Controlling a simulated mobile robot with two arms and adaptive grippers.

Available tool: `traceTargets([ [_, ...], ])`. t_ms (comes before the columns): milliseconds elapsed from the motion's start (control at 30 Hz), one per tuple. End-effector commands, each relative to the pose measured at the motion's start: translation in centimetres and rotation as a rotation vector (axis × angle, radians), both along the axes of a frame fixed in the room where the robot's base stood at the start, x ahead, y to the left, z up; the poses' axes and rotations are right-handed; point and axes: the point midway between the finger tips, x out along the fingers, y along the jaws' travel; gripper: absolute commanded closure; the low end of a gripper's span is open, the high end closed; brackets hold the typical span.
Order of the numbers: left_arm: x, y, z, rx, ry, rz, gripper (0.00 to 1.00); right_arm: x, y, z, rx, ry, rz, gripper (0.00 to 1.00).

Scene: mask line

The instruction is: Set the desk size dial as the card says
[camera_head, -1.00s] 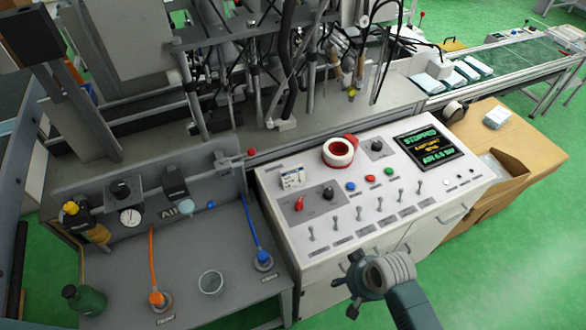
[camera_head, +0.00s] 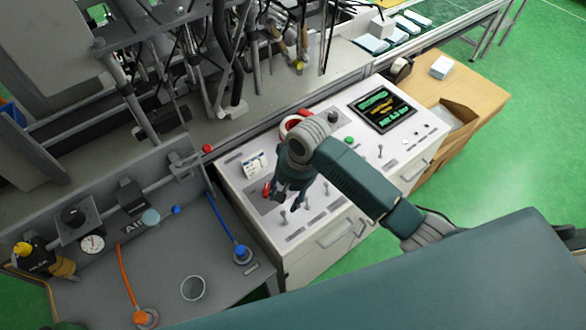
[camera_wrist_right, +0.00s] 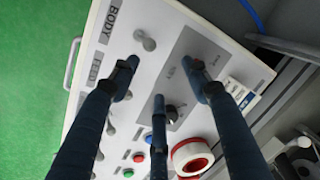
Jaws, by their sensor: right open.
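The control desk (camera_head: 237,205) carries a grey dial plate with a red pointer knob (camera_head: 267,190) and a black knob, which shows in the right wrist view (camera_wrist_right: 171,113). I cannot read which dial is the size dial. The small white card (camera_head: 255,165) stands behind the plate; its marks are too small to read. It shows in part in the right wrist view (camera_wrist_right: 238,94). My right gripper (camera_head: 284,196) is open and empty, fingers pointing down over the plate, just right of the red knob in the head view.
A lit screen (camera_head: 383,108) is farther right. A side bench (camera_head: 215,275) with hoses and a glass stands left. Machinery rises behind the desk.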

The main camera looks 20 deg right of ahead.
Motion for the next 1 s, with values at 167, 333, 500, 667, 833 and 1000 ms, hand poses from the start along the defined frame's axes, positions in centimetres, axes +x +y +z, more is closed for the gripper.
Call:
traceTargets([
  [167, 0.2, 0.0, 0.1, 0.0, -0.002, 0.001, 0.51, 6.1, -3.4, 3.2, -0.051, 0.06, -0.209, 0.53],
  [333, 0.5, 0.0, 0.1, 0.0, -0.005, 0.001, 0.51, 9.0, -5.8, 5.6, -0.076, 0.094, -0.361, 0.53],
  [500, 0.5, 0.0, 0.3, 0.0, -0.006, 0.001, 0.51, 9.5, -6.3, 5.5, -0.081, 0.105, -0.399, 0.53],
  [667, 0.5, 0.0, 0.9, 0.0, -0.006, 0.0, 0.51, 9.5, -6.1, 3.1, -0.082, 0.105, -0.397, 0.53],
  [833, 0.5, 0.0, 1.3, -0.001, -0.007, 0.0, 0.51, 9.7, -5.9, -0.2, -0.081, 0.105, -0.396, 0.53],
  [1000, 0.6, -0.1, 1.4, -0.001, -0.007, 0.0, 0.51, 9.9, -5.7, -3.0, -0.079, 0.102, -0.395, 0.53],
])
